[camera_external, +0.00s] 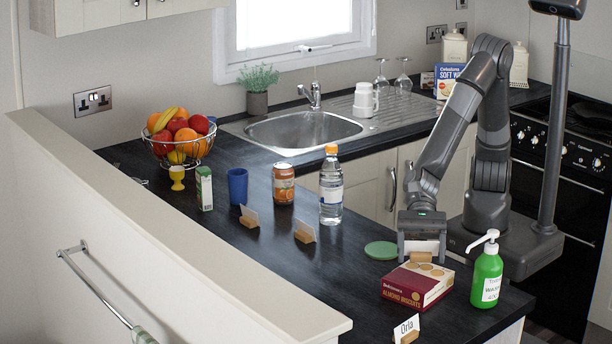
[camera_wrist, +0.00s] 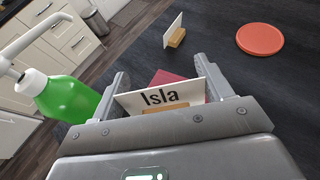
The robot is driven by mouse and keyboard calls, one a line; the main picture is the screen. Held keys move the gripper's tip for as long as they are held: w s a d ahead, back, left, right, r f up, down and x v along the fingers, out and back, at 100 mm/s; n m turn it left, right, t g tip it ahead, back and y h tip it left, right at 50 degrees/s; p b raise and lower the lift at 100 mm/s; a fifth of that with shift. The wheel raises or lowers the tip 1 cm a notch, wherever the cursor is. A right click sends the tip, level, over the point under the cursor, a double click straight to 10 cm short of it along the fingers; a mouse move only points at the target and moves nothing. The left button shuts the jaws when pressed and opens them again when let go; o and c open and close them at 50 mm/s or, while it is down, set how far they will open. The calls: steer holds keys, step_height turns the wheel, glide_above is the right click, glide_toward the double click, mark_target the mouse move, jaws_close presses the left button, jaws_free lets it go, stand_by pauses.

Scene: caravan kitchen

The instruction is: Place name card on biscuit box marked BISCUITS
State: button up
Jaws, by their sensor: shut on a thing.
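The biscuit box (camera_external: 401,292) is dark red, lies flat near the worktop's right end and reads "Almond Biscuits". My gripper (camera_external: 422,252) is over the box's back edge, pointing down, and is shut on a white name card with a wooden base (camera_external: 421,257). In the wrist view the card reads "Isla" (camera_wrist: 160,98) and sits between the two fingers (camera_wrist: 163,92). A bit of the red box (camera_wrist: 165,76) shows behind the card. Whether the card's base touches the box top I cannot tell.
A green pump bottle (camera_external: 487,279) stands right of the box. An "Orla" card (camera_external: 406,329) stands in front. A green disc (camera_external: 381,250) lies to its left, and an orange disc (camera_wrist: 261,39) shows in the wrist view. A water bottle (camera_external: 331,190) stands further back.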

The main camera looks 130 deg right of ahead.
mark_target(419, 278)
steer(key=shift+f, duration=1.9)
steer(key=shift+f, duration=0.15)
steer(key=o, duration=1)
steer(key=shift+c, duration=0.2)
